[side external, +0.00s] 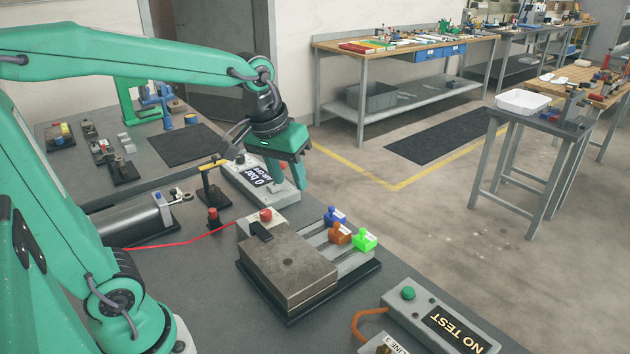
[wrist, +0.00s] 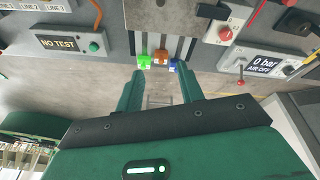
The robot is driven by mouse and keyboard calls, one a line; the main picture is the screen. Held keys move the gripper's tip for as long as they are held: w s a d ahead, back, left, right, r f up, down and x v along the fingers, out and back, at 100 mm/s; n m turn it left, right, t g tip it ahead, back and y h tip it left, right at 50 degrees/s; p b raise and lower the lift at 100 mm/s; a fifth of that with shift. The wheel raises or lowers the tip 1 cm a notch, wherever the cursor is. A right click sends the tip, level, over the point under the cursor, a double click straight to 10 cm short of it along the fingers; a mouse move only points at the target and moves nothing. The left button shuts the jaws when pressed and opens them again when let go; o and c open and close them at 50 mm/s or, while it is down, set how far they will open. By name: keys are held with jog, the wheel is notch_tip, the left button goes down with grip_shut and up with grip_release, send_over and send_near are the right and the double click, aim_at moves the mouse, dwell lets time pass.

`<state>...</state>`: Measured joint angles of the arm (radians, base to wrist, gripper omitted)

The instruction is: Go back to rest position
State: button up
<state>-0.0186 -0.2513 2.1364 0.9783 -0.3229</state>
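My gripper (side external: 287,178) hangs in the air over the bench, its fingers pointing down in the side external view. It appears above and behind the fixture, close to the "0 bar" panel (side external: 262,178) in the picture. In the wrist view my gripper (wrist: 160,72) has its two green fingers apart with nothing between them.
A heavy metal block (side external: 288,268) stands on the fixture's left. The "NO TEST" panel (side external: 445,325) is at the front right.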

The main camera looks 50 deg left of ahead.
jog(key=s+m+t, duration=0.2)
jog(key=s+m, duration=0.2)
jog(key=s, duration=0.6)
jog(key=shift+s+d+f, duration=0.3)
jog(key=shift+s+f, duration=0.05)
jog(key=shift+w, duration=0.1)
dwell(0.5)
jog(key=w+n+g, duration=0.2)
jog(key=w+n, duration=0.2)
jog(key=w, duration=0.8)
jog(key=w+f+n+g, duration=0.1)
jog(key=w+f, duration=0.2)
jog(key=w, duration=0.1)
jog(key=w+a+f+n+g, duration=0.1)
jog(key=w+f+n, duration=0.1)
jog(key=w+f, duration=0.1)
jog(key=w+a+f+n+g, duration=0.1)
jog(key=w+f, duration=0.2)
jog(key=w, duration=0.2)
jog(key=shift+w+n, duration=0.1)
jog(key=shift+n, duration=0.3)
jog(key=shift+w+f, duration=0.15)
jog(key=shift+w, duration=0.05)
jog(key=shift+f, duration=0.15)
